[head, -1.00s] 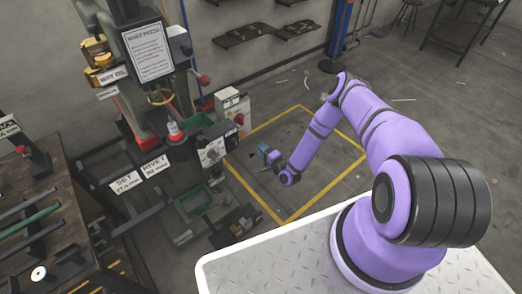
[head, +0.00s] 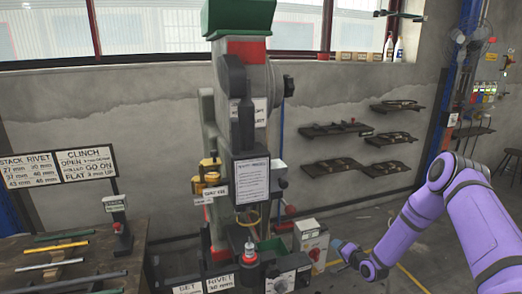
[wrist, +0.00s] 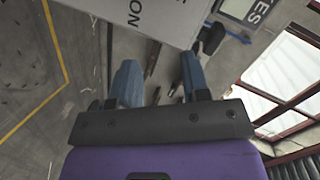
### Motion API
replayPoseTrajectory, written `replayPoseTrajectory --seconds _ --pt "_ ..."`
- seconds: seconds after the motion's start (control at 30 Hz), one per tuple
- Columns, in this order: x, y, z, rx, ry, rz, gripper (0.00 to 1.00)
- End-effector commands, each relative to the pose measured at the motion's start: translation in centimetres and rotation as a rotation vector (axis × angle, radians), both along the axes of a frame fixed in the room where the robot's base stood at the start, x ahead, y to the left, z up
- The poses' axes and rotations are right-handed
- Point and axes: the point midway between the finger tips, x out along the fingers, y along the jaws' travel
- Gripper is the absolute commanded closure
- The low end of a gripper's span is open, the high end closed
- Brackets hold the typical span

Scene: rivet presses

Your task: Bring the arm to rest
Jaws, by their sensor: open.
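My purple arm (head: 430,213) shows at the right of the head view, bent at the elbow, its forearm sloping down and left. My gripper (head: 341,249) is at its end, low in the picture, just right of a white box-shaped unit on the press (head: 310,240). In the wrist view my gripper (wrist: 158,85) has two blue fingers standing well apart with nothing held between them. A white panel with dark letters (wrist: 150,15) shows beyond the fingertips. Whether the gripper touches the white unit cannot be told.
The rivet press (head: 235,130) stands at the centre, with a printed sheet (head: 252,180) on it. A bench with rods (head: 60,265) is at left. Dark wall shelves (head: 340,166) hang at the back right. Yellow floor lines (wrist: 50,60) bound open floor.

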Motion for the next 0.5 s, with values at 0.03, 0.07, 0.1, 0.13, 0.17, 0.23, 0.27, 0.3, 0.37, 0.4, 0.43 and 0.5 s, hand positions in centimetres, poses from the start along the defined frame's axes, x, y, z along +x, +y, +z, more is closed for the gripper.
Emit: replayPoseTrajectory --seconds 0.03,0.07,0.1,0.13,0.17,0.23,0.27,0.3,0.37,0.4,0.43,0.5 --pt "0.7 -0.2 2.0 -0.046 0.003 0.012 0.57" --pt "0.9 -0.3 3.0 -0.072 0.009 0.018 0.57" --pt "1.2 -0.4 4.3 -0.108 0.017 0.026 0.57" --pt "1.4 -0.5 5.3 -0.133 0.021 0.031 0.57" --pt "1.5 -0.6 6.3 -0.16 0.027 0.036 0.57" --pt "1.8 -0.8 8.5 -0.22 0.041 0.046 0.57" --pt "1.8 -0.9 9.5 -0.246 0.047 0.051 0.57" --pt "1.9 -1.0 10.8 -0.278 0.054 0.056 0.57" --pt "1.9 -1.1 12.9 -0.327 0.066 0.064 0.57" --pt "1.9 -1.2 14.2 -0.359 0.074 0.069 0.57" --pt "1.8 -1.3 15.2 -0.383 0.079 0.071 0.57" --pt "1.5 -1.5 17.6 -0.437 0.095 0.077 0.57"
